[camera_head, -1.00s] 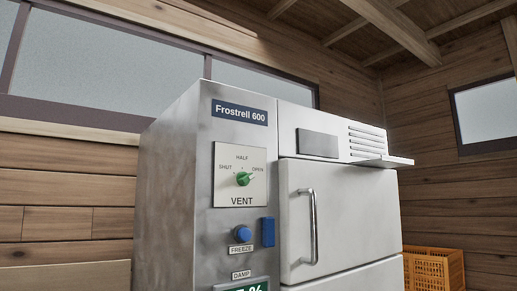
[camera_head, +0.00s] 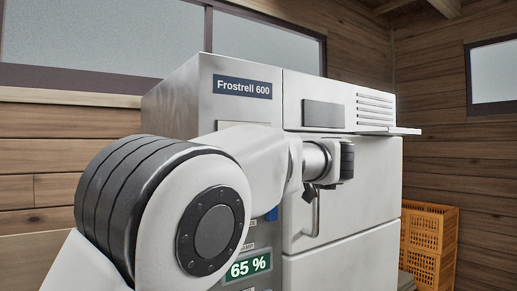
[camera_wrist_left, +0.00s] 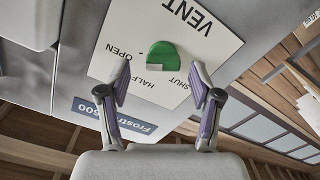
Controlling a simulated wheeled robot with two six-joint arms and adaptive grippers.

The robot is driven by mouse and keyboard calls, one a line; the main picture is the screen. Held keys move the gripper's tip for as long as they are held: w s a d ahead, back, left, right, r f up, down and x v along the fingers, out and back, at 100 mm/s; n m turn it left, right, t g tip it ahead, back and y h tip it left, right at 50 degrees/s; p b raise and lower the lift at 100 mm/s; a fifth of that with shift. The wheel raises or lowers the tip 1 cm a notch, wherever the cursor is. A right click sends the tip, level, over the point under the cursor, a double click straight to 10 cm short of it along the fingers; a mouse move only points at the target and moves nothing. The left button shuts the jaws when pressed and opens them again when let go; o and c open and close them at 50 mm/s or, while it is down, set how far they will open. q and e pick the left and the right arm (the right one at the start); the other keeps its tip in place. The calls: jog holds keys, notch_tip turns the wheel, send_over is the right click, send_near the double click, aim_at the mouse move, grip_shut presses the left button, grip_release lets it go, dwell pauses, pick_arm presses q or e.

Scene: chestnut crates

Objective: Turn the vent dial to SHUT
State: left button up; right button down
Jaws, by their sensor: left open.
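The green vent dial (camera_wrist_left: 163,58) sits on a white VENT plate (camera_wrist_left: 115,62) marked OPEN, HALF and SHUT, seen tilted and nearly upside down in the left wrist view. I cannot tell which mark the dial points at. My left gripper (camera_wrist_left: 159,88) is open and empty, facing the plate, its fingers spread wider than the dial and a little below it in that picture. I see no contact with the dial. In the head view my left arm covers the dial and nearly all of the plate. My right gripper is in neither view.
The steel cabinet carries a Frostrell 600 label (camera_head: 242,87) and a green 65 % display (camera_head: 248,266). A white door (camera_head: 355,195) with a vertical handle is to the right. A shelf-like ledge (camera_head: 390,131) juts out above it. Orange crates (camera_head: 428,240) stand at far right.

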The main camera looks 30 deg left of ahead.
pick_arm(q)
jog(key=shift+s+a+r, duration=0.1)
jog(key=shift+a+r, duration=0.15)
jog(key=shift+a, duration=0.8)
jog(key=c, duration=1.1)
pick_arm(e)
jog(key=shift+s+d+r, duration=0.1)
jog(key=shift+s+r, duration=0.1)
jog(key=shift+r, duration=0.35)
pick_arm(q)
jog(key=shift+n, duration=0.5)
jog(key=shift+c, duration=0.2)
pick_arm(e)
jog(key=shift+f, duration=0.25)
pick_arm(q)
jog(key=n+b, duration=0.3)
jog(key=n, duration=0.4)
jog(key=n+b, duration=0.4)
jog(key=n, duration=0.4)
jog(key=f+n+b, duration=0.1)
jog(key=n+b, duration=0.3)
jog(key=n, duration=0.4)
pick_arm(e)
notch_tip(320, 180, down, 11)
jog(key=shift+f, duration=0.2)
pick_arm(q)
jog(key=shift+b, duration=0.3)
